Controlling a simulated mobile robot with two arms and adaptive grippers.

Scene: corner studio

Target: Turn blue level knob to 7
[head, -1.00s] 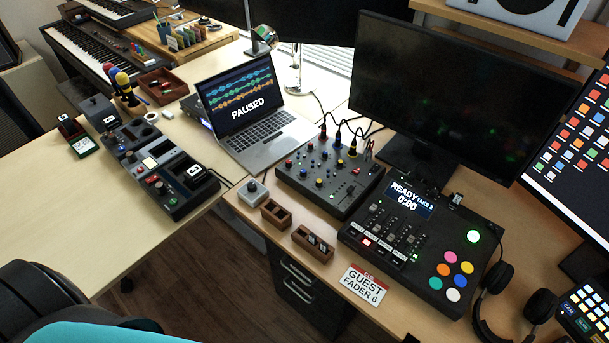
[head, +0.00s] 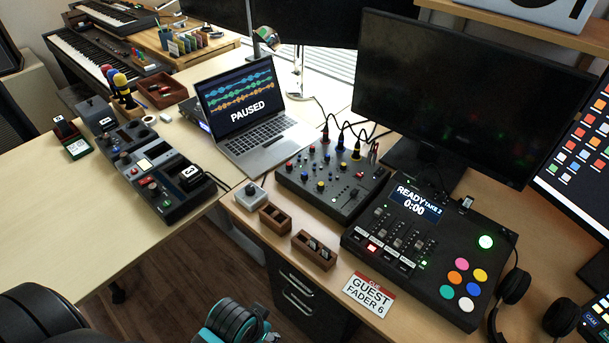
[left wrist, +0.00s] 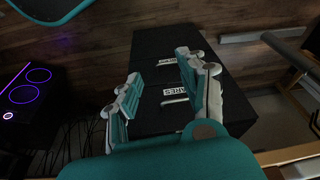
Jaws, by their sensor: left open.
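The small black mixer (head: 332,180) stands on the desk in the head view, between the laptop and the fader console. Small red, blue and yellow knobs sit on its panel. My left gripper (left wrist: 157,80) is open and empty in the left wrist view, over the black drawer cabinet and floor, apart from the mixer. A teal and black part of my left arm shows at the bottom of the head view. My right gripper is not in view.
The fader console (head: 420,255) stands right of the mixer. A grey box with a knob (head: 251,195) and wooden holders (head: 314,250) line the desk's front edge. Dark cables rise behind the mixer. A black drawer cabinet (left wrist: 175,85) stands under the desk.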

